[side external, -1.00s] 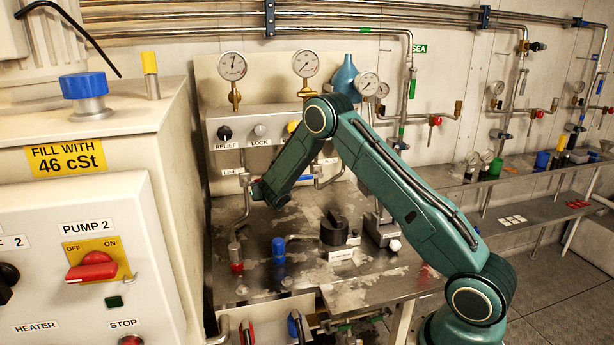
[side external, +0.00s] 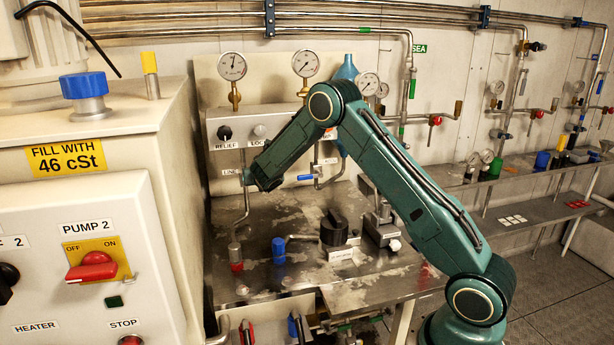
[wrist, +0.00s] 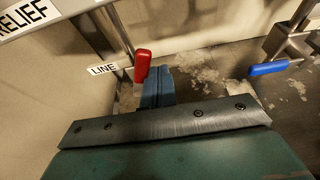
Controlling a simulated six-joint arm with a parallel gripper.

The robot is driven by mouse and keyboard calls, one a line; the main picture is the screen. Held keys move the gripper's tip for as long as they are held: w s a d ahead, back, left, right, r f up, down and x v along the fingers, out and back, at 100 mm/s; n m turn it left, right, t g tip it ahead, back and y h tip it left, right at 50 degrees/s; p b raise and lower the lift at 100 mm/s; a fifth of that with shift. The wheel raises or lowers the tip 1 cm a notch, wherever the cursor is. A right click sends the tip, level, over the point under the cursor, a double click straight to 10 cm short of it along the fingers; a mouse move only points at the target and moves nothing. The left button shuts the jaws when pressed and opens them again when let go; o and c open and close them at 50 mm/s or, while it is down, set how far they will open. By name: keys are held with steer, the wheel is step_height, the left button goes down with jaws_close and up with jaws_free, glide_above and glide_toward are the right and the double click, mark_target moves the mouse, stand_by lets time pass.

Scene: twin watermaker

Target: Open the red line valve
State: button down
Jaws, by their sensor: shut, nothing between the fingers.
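The red line valve handle (wrist: 142,65) shows in the wrist view, pointing up in the picture beside the LINE label (wrist: 103,69). In the side view I cannot make out the handle; my gripper is in front of that area, and the line valve's pipe (side external: 244,208) runs down below it. My gripper (side external: 249,179) is near the back panel, just right of the LINE label. In the wrist view its blue fingers (wrist: 158,86) are together and empty, just right of and below the red handle. I cannot tell whether they touch it.
A blue-handled valve (wrist: 269,67) is to the right on a neighbouring pipe; it also shows in the side view (side external: 312,177). The RELIEF and LOCK knobs (side external: 225,133) are above. A blue-capped part (side external: 278,249) and a black block (side external: 334,229) stand on the metal bench (side external: 300,282).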

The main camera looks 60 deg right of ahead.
steer(key=shift+w+a+r+n+g+h, duration=0.4)
steer(key=shift+w+a+r+n, duration=0.25)
steer(key=shift+w+a+n, duration=0.35)
steer(key=shift+s+d, duration=0.1)
steer(key=shift+s, duration=0.05)
steer(key=shift+s+d, duration=0.1)
steer(key=s+a, duration=0.6)
steer(key=s, duration=0.1)
steer(key=shift+a, duration=0.15)
stand_by(0.6)
steer(key=shift+r, duration=0.1)
